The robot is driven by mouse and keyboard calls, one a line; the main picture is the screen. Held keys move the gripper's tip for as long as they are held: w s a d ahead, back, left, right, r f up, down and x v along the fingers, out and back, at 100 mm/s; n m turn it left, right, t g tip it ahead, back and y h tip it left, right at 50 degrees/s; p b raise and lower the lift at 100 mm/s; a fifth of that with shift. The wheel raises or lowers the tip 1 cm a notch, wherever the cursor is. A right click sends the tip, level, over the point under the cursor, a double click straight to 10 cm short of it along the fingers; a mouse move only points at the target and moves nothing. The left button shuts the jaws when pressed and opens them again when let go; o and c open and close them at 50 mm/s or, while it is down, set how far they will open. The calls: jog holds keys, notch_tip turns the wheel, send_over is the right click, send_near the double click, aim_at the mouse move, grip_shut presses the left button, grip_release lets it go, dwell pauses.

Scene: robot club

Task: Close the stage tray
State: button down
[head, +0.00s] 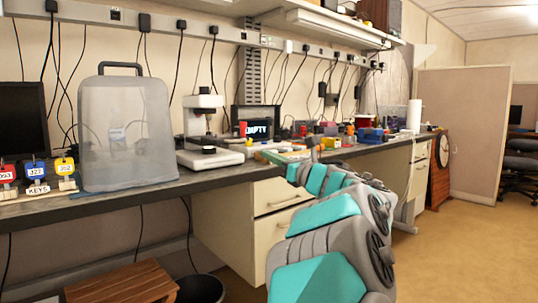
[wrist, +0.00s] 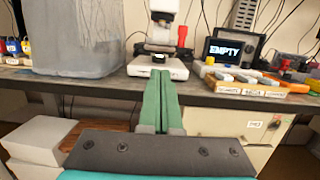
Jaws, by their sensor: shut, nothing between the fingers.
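A white microscope-like instrument (head: 203,118) stands on the workbench, with a flat white base (head: 210,158) bearing a small dark round spot. It also shows in the wrist view (wrist: 162,32), with its pale base (wrist: 140,68) at the bench's front edge. I take this base to be or to hold the stage tray; how far the tray sticks out is unclear. My gripper (wrist: 160,72) has its green fingers pressed together and empty, pointing at the front of the base. Its tips overlap the base in the picture; contact cannot be told. In the head view my gripper (head: 266,156) is right of the instrument.
A large translucent case (head: 127,130) stands left of the instrument, beside key tags (head: 37,175). A small screen reading EMPTY (wrist: 228,50) and labelled boxes (wrist: 240,88) lie to the right. Drawers (head: 275,200) are under the bench; a wooden crate (head: 122,284) and bin (head: 201,289) stand below.

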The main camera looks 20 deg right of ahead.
jog(key=p, duration=0.2)
send_near(225, 137)
jog(key=shift+s+d+r, duration=0.15)
jog(key=shift+s+r, duration=0.05)
jog(key=shift+s, duration=0.3)
jog(key=shift+s+d+r, duration=0.1)
jog(key=shift+s+r, duration=0.05)
jog(key=shift+s, duration=0.3)
jog(key=shift+w, duration=0.3)
jog(key=x, duration=0.3)
jog(key=f+x, duration=0.1)
jog(key=x, duration=0.7)
jog(key=shift+w+d+f, duration=0.1)
jog(key=shift+w+f, duration=0.15)
jog(key=shift+f, duration=0.1)
jog(key=shift+r, duration=0.2)
jog(key=shift+s+r, duration=0.1)
